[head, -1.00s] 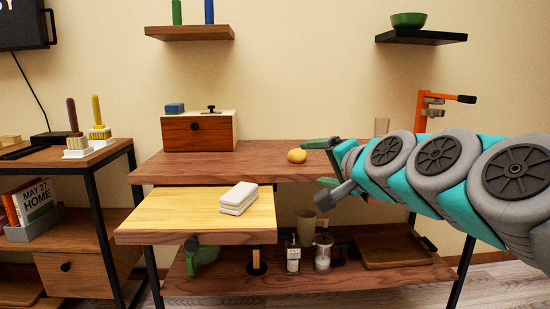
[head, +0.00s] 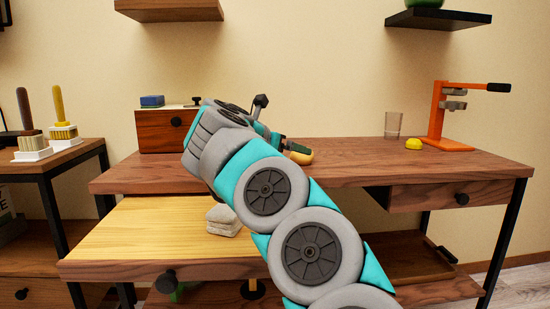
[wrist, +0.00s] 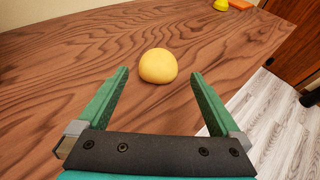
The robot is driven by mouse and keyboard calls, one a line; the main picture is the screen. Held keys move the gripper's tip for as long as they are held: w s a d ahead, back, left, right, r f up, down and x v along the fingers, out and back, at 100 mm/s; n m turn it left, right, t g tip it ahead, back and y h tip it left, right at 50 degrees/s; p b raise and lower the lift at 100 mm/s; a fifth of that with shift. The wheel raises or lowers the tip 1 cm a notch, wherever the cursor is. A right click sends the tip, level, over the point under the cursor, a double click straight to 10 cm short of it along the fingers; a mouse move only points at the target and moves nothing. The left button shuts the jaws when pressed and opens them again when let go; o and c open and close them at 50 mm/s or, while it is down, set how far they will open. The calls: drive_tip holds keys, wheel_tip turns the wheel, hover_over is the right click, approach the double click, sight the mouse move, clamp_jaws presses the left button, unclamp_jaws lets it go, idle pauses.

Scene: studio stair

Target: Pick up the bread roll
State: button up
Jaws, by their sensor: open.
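The bread roll (wrist: 158,66) is a round, yellow-tan lump on the dark wooden tabletop in the wrist view. In the head view my gripper (head: 284,146) is partly hidden by my arm, close to the roll.
A clear glass (head: 393,125), a yellow dome-shaped thing (head: 414,144) and an orange press (head: 439,115) stand to the right. A wooden box (head: 163,130) stands at the back left. Stacked pale blocks (head: 223,217) lie on the lower light board (head: 140,232). The tabletop (head: 400,170) right of the roll is clear.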

sight(302, 156)
drive_tip(key=shift+a+f, duration=0.15)
drive_tip(key=shift+f, duration=0.4)
drive_tip(key=shift+w+d+f, duration=0.15)
drive_tip(key=shift+w+d, duration=0.05)
drive_tip(key=shift+x, duration=0.9)
drive_tip(key=x, duration=0.2)
drive_tip(key=p+x, duration=0.1)
drive_tip(key=x, duration=0.1)
drive_tip(key=shift+w+d+r, duration=0.2)
drive_tip(key=shift+d+r, duration=0.1)
drive_tip(key=shift+r, duration=0.05)
drive_tip(key=shift+w+d+f, duration=0.2)
drive_tip(key=shift+w+f, duration=0.05)
drive_tip(key=shift+w, duration=0.05)
drive_tip(key=shift+c, duration=0.2)
drive_tip(key=c, duration=1.2)
